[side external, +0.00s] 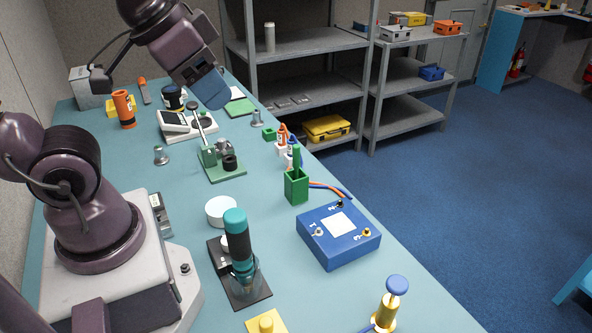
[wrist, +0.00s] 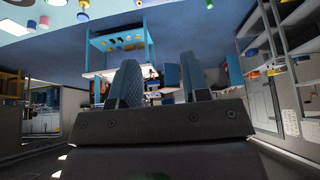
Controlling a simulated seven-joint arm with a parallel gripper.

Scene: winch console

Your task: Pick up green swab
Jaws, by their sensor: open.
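A green stick (side external: 296,158), which looks like the swab, stands upright in a square green holder (side external: 297,186) on the bench. Its lower part is hidden inside the holder. My gripper (side external: 213,90) is raised above the far part of the bench, up and to the left of the holder, well apart from it. In the wrist view, the two blue fingers of my gripper (wrist: 159,82) stand apart with nothing between them. I cannot make out the swab in the wrist view.
Small orange and blue-topped bottles (side external: 284,138) stand just behind the holder. A blue box (side external: 339,236) with terminals lies in front. A green stand (side external: 221,163) is to the left, and a teal-topped device (side external: 238,243) is nearer. Grey shelves (side external: 305,42) rise beyond the bench.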

